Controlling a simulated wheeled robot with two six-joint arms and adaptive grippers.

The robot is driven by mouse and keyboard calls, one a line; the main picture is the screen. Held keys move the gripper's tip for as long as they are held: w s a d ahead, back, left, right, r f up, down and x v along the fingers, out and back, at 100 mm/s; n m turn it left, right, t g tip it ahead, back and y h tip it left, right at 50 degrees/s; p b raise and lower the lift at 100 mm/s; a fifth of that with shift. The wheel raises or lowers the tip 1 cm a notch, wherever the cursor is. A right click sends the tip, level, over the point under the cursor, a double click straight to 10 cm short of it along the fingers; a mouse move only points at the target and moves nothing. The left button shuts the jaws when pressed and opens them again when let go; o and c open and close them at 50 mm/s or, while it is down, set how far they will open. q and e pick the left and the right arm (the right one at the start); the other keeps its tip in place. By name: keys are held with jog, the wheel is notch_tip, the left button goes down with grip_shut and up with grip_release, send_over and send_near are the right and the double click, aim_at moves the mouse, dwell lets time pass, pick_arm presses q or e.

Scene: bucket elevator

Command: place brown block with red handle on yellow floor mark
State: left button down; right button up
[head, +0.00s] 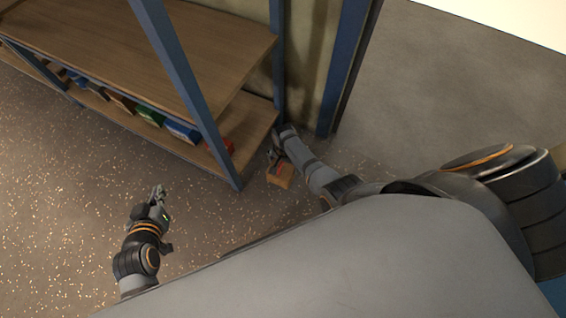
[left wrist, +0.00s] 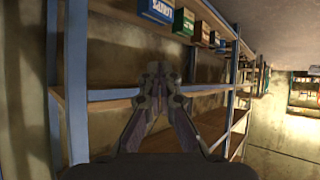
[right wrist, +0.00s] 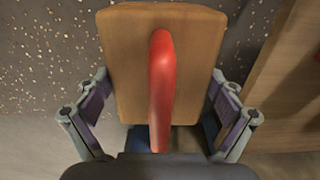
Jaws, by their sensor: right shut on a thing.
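The brown block (head: 281,176) with its red handle hangs at my right gripper (head: 275,157), close to the shelf's front corner in the head view. In the right wrist view the block (right wrist: 190,60) fills the middle, with the red handle (right wrist: 161,85) running down its near face. My right gripper's (right wrist: 158,120) fingers sit on either side of the block's lower part and are shut on it. My left gripper (head: 157,192) is empty above the speckled floor, its fingers together in the left wrist view (left wrist: 156,75). No yellow floor mark shows in any view.
A wooden shelf (head: 215,45) with blue posts (head: 180,80) stands close to my right gripper. Several coloured boxes (head: 150,115) lie on its lower board. A wall edge and blue post (head: 345,65) stand behind. Speckled floor (head: 60,200) is clear at left; grey floor (head: 460,90) is clear at right.

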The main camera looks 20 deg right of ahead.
pick_arm(q)
jog(key=s+f+g, duration=0.2)
jog(key=s+f, duration=0.2)
